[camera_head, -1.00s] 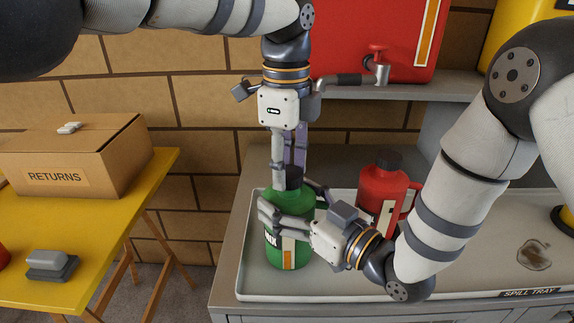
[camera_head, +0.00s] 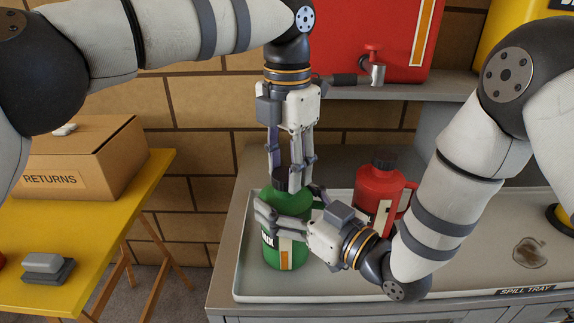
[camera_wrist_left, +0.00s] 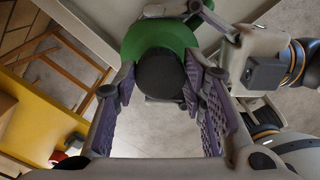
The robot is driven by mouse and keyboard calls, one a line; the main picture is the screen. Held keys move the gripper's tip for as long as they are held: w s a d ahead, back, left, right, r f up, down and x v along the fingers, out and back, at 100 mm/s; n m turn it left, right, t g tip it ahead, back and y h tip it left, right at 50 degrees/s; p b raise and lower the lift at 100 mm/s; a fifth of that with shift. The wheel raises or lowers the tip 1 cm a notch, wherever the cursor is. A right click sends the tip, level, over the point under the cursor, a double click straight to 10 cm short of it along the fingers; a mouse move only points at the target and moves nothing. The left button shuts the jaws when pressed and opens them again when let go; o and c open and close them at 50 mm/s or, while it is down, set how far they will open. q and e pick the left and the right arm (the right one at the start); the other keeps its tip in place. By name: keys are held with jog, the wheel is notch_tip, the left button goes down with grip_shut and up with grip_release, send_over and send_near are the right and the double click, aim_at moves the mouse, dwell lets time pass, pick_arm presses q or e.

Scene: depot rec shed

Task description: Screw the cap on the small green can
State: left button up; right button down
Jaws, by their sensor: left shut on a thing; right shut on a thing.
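The small green can (camera_head: 286,250) stands upright on the spill tray (camera_head: 450,297). Its black cap (camera_head: 281,182) sits at the top of the can, between the fingers of my left gripper (camera_head: 290,178). That gripper points straight down from above and is shut on the cap. In the left wrist view the round cap (camera_wrist_left: 161,77) lies between the purple finger pads, with the green can (camera_wrist_left: 158,38) behind it. My right gripper (camera_head: 290,205) comes in from the right and is shut around the upper body of the can. The thread under the cap is hidden.
A red can (camera_head: 380,192) with a dark cap stands behind my right wrist. A large red container (camera_head: 370,35) with a tap is on the shelf above. A dark stain (camera_head: 530,253) marks the tray at right. A yellow table (camera_head: 110,225) with a RETURNS box (camera_head: 85,160) is at left.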

pick_arm(q)
jog(key=o, duration=0.8)
jog(key=shift+c, duration=0.2)
notch_tip(320, 180, up, 4)
jog(key=shift+d+f, duration=0.1)
jog(key=shift+f, duration=0.05)
jog(key=shift+r, duration=0.4)
jog(key=shift+c, duration=0.5)
